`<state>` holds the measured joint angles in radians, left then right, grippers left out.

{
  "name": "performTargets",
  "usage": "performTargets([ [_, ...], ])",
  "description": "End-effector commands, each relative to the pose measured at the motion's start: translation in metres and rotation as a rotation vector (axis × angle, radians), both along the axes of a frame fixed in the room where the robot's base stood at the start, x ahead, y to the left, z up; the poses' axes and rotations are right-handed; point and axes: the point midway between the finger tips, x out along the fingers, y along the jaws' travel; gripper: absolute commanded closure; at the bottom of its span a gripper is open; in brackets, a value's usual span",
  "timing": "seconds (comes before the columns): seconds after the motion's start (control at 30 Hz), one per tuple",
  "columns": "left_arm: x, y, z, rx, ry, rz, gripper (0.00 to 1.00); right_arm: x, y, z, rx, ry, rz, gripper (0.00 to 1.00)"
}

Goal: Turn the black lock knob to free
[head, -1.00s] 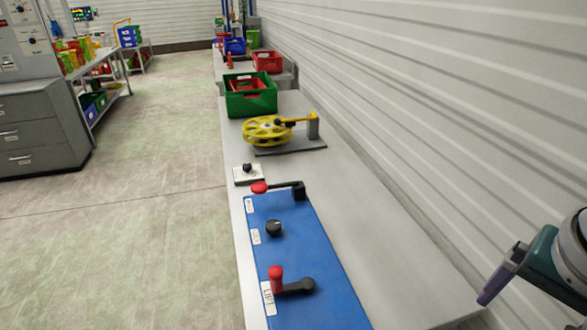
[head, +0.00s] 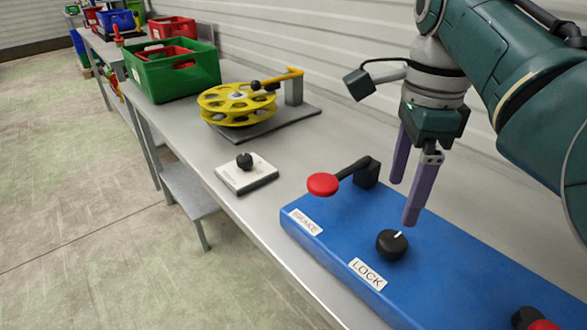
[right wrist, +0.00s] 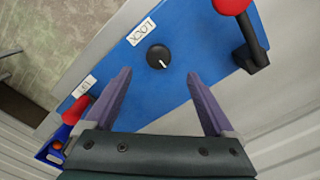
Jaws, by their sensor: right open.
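The black lock knob (head: 392,246) is a round dial on the blue panel (head: 330,240), beside the white LOCK label (head: 367,274). Its white pointer line points away from the label, toward the wall side. My right gripper (head: 405,202) is open and points down, with its purple fingers above the knob and apart from it. In the right wrist view the knob (right wrist: 158,57) lies just beyond the fingertips (right wrist: 158,74), centred between them, with nothing held. My left gripper is not in view.
A red-tipped brake lever (head: 323,184) stands close beside the knob. Another red handle (head: 543,325) shows at the lower right. A white plate with a small black knob (head: 245,161), a yellow wheel (head: 237,104) and a green crate (head: 172,72) stand farther along the bench.

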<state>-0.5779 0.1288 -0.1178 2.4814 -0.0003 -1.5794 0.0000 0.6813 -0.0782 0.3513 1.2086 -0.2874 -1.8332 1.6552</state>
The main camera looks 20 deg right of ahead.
Motion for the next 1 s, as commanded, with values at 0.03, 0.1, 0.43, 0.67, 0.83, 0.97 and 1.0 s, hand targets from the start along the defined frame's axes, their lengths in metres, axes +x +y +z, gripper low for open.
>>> performTargets([
  [0.03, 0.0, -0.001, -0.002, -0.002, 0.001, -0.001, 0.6, 0.0, 0.0, -0.005, 0.001, 0.004, -0.003, 0.11],
  [0.1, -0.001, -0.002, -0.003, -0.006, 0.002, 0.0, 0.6, -0.001, 0.0, -0.013, 0.001, 0.004, -0.003, 0.11],
  [0.43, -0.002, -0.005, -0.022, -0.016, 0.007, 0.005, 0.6, -0.001, 0.0, -0.076, 0.001, 0.003, -0.002, 0.11],
  [0.67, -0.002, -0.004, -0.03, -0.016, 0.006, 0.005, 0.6, 0.0, 0.0, -0.096, 0.0, 0.0, -0.001, 0.11],
  [0.83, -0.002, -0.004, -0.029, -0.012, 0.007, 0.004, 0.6, 0.0, 0.0, -0.097, 0.001, 0.0, -0.001, 0.11],
  [0.97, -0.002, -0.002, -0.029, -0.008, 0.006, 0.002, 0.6, 0.0, 0.0, -0.097, 0.0, 0.0, -0.001, 0.14],
  [1.0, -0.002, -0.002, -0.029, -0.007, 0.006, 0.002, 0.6, 0.0, 0.0, -0.097, 0.0, 0.0, -0.001, 0.18],
])
